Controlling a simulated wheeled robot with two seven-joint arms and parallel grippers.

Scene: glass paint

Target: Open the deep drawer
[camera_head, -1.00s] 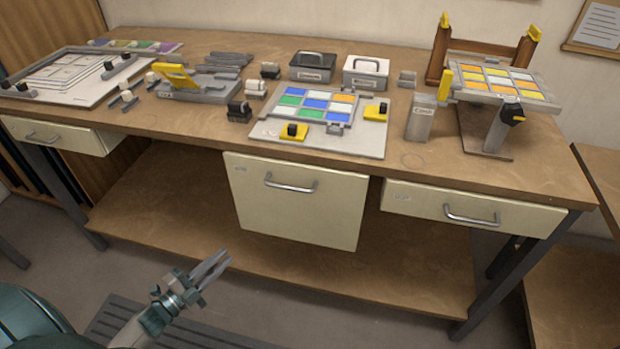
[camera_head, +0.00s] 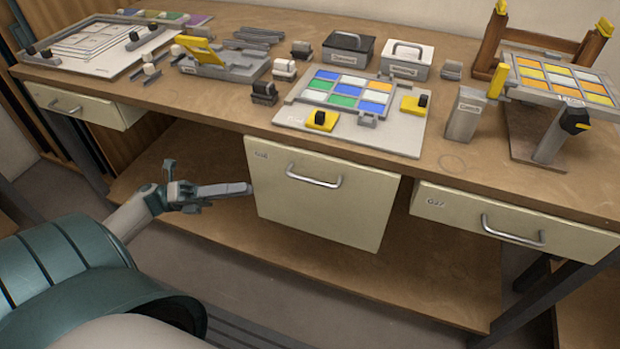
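The deep drawer (camera_head: 325,205) is the tall cream front below the middle of the workbench, and it looks closed. Its silver bar handle (camera_head: 314,181) runs across the upper part of the front. My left gripper (camera_head: 246,188) is left of the drawer, with its fingertips close to the left edge of the front and pointing right. Its fingers appear one behind the other, so the gap between them cannot be judged. It is not on the handle. My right gripper is not in view.
A shallow drawer (camera_head: 75,104) is at the left and another (camera_head: 512,225) at the right, both with bar handles. A lower shelf (camera_head: 420,285) runs beneath. The benchtop (camera_head: 480,175) carries a coloured glass panel (camera_head: 345,93), boxes and a tilted stand (camera_head: 560,85).

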